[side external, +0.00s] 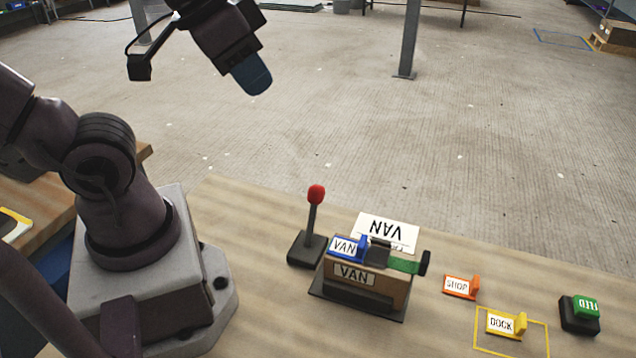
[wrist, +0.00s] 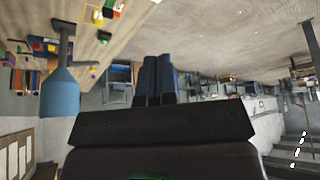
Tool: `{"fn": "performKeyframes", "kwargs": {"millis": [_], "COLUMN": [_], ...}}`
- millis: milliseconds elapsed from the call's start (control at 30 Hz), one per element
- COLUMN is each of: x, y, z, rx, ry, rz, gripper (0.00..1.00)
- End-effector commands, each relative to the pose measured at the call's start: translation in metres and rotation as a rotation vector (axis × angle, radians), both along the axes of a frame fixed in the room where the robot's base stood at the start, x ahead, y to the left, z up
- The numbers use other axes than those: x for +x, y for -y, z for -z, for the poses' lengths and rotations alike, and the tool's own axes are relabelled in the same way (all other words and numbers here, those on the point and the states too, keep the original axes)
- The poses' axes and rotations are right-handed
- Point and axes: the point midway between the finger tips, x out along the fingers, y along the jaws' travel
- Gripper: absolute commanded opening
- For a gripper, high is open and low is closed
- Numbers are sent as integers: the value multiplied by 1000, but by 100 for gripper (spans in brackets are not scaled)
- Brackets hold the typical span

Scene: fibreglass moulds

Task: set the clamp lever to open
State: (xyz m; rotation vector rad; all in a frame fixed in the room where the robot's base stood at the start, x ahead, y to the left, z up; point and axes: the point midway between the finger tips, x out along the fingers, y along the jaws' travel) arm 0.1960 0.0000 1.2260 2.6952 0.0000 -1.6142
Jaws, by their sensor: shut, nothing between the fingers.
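A lever with a red knob (side external: 316,194) on a dark stem stands nearly upright from a black base (side external: 305,250) on the wooden table, in the side external view. I cannot read any open or shut marking on it. My gripper (side external: 252,74) is high above and to the left of the lever, well apart from it. Its blue fingers are together and empty, and they also show in the wrist view (wrist: 158,80). In the wrist view the small table objects are too small to single out the lever.
Right of the lever stands a box labelled VAN (side external: 352,274) with a blue VAN tag (side external: 343,246) and a green strap (side external: 404,265). Further right are an orange SHOP tag (side external: 458,286), a yellow DOCK tag (side external: 502,322) and a green FEED button (side external: 586,306). The air around my gripper is clear.

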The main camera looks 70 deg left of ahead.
Motion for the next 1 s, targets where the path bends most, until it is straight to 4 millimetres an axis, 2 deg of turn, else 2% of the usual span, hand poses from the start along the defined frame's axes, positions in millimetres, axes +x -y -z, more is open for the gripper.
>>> {"fn": "performKeyframes", "kwargs": {"millis": [233,367,400,500,767,1000], "x": [0,1,2,11,53,91], "y": [0,-2,-4,-10,-33,-58], "z": [0,4,8,20,57,104], "rx": [0,0,-1,-6,-88,-200], "ry": [0,-18,-41,-116,-379,-620], "rz": [0,-13,-20,-48,-202,-409], "gripper": [0,30,39,57,57,57]}}
